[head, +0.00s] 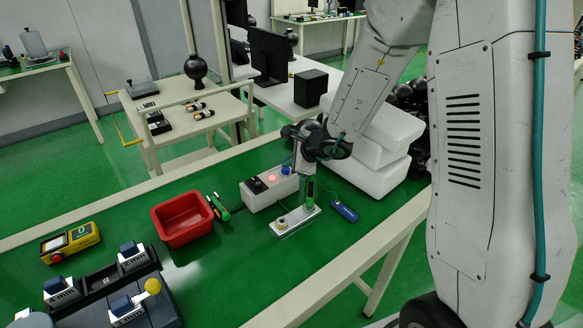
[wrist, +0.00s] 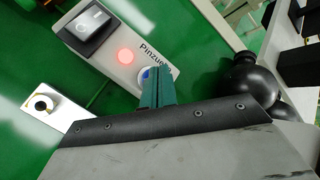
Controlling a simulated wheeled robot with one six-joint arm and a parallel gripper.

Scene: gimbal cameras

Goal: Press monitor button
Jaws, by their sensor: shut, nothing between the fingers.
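A white control box (head: 262,190) lies on the green tabletop, with a black rocker switch, a glowing red light and a blue round button (head: 287,169) in a row. In the wrist view the box (wrist: 128,33) carries partly hidden lettering, and the blue button (wrist: 146,73) is at its near end, partly covered by my fingertips. My gripper (head: 299,167) is over that end of the box; its teal fingers (wrist: 153,88) are shut and empty. I cannot tell whether they touch the button. A black monitor (head: 268,54) stands on the table behind.
A white plate with a round knob (head: 294,220) lies in front of the box. A red bin (head: 183,219), a green-handled tool (head: 220,207) and a blue object (head: 344,211) are nearby. White stacked blocks (head: 370,140) stand behind right.

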